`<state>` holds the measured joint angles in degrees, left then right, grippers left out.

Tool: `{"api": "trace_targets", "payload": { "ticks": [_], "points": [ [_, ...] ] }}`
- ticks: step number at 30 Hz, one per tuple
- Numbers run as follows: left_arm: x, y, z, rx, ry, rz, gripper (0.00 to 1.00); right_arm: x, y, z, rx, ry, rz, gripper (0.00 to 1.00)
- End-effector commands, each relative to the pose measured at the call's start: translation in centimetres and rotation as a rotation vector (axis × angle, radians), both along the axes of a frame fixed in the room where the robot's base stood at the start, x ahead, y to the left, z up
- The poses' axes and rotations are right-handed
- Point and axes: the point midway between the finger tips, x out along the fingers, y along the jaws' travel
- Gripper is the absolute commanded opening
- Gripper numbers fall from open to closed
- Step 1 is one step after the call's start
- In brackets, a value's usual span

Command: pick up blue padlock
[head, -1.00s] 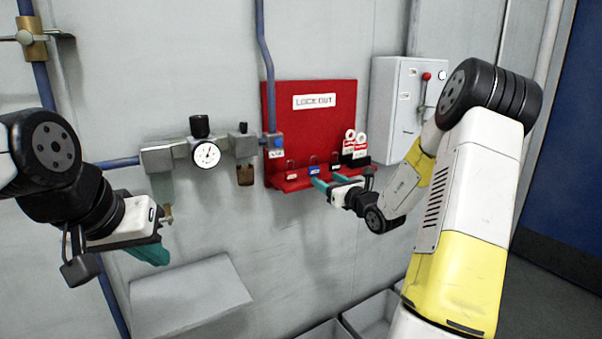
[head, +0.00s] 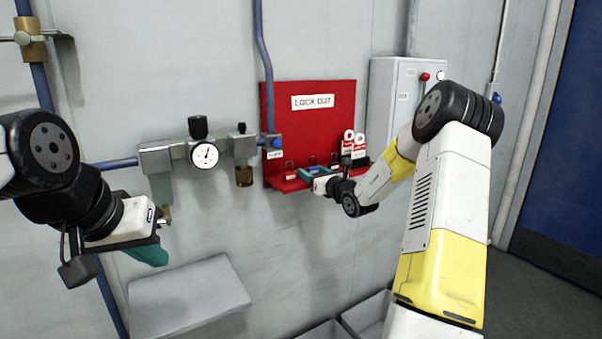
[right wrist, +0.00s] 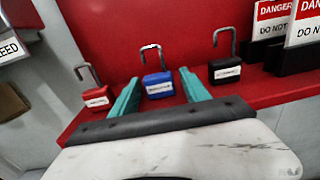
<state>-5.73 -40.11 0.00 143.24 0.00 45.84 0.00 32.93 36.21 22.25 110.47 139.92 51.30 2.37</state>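The blue padlock (right wrist: 158,84) stands on the red shelf (right wrist: 258,90) of the lockout board, its shackle up and a white label on its front. In the head view it is mostly hidden behind my right gripper (head: 312,173). In the right wrist view my right gripper (right wrist: 158,92) is open, its teal fingers on either side of the blue padlock; I cannot tell whether they touch it. A red padlock (right wrist: 97,96) stands to its left and a black padlock (right wrist: 224,70) to its right. My left gripper (head: 150,254) hangs at the left, away from the board; its opening is unclear.
Danger tags (right wrist: 303,22) stand in a black holder at the shelf's right. A gauge unit (head: 204,154) and blue pipe are left of the board (head: 308,125). A grey switch box (head: 396,105) is to its right. Grey bins (head: 368,314) sit below.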

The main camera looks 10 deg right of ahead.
Motion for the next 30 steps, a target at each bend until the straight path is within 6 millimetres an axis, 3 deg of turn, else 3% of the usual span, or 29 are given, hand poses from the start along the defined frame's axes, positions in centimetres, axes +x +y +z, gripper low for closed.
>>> {"api": "trace_targets", "payload": {
  "ticks": [1,6,8,19,27,30],
  "points": [
    [0.0,0.0,0.0,0.000,0.000,0.000,0.00,0.0,0.0,0.0,0.000,0.000,0.000,0.42],
    [0.0,0.0,0.0,0.000,0.000,0.000,0.00,0.0,0.0,0.0,0.000,0.000,0.000,0.09],
    [0.0,0.0,0.0,0.000,0.000,0.000,0.00,0.0,0.0,0.0,0.000,0.000,0.000,0.00],
    [0.0,0.0,0.0,0.000,0.000,0.000,0.00,0.0,0.0,0.5,-0.001,-0.003,0.000,0.00],
    [0.0,0.0,0.0,0.000,0.000,0.000,0.00,0.0,0.1,3.7,-0.003,-0.005,0.001,0.00],
    [0.0,0.0,0.0,0.000,0.000,0.000,0.00,-1.8,0.0,3.8,-0.003,0.001,0.000,0.00]
  ]
}}
